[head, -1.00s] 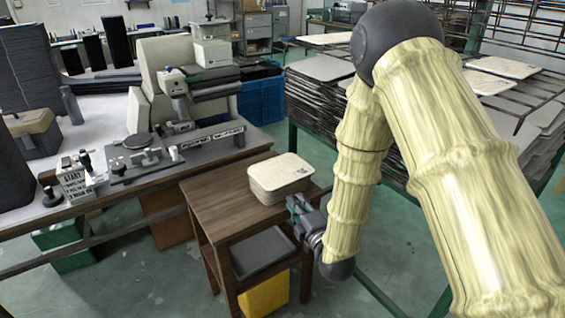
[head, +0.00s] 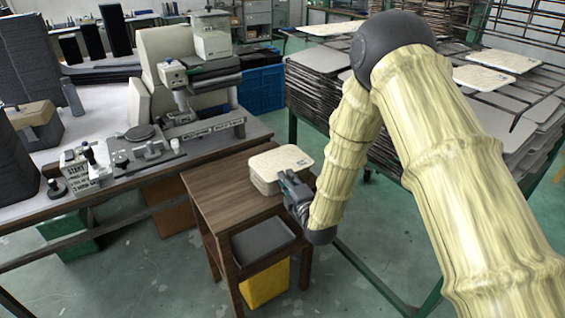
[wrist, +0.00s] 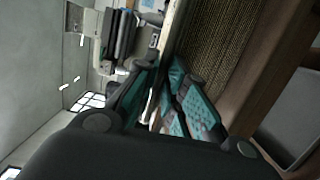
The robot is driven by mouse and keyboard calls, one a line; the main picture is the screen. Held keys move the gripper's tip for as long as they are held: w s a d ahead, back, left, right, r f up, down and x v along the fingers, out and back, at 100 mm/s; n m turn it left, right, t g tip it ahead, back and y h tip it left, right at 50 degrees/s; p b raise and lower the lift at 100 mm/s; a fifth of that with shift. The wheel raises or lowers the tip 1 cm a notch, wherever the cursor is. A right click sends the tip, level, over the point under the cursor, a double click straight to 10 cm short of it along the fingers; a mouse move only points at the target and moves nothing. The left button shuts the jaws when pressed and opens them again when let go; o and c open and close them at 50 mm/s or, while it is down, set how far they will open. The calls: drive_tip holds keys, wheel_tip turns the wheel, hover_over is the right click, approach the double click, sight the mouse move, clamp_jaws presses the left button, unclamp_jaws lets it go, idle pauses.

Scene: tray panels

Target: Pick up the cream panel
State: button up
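A cream panel (head: 283,159) lies on top of a short stack of like panels on a small brown wooden table. My gripper (head: 290,188) is at the near right edge of this stack in the head view, where its fingertips are hard to make out. In the wrist view my gripper (wrist: 172,80) shows two teal and black fingers apart, with a pale thin edge (wrist: 152,105) running between them. I cannot tell whether either finger touches it.
The wooden table (head: 215,190) has bare room left of the stack. A grey tray (head: 262,243) and a yellow bin (head: 264,285) are below. A workbench (head: 150,176) with instruments stands left, a rack of stacked panels (head: 325,75) behind right.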

sight(281, 163)
drive_tip(key=shift+x, duration=1.45)
drive_tip(key=shift+d, duration=0.1)
clamp_jaws()
drive_tip(key=shift+r, duration=0.15)
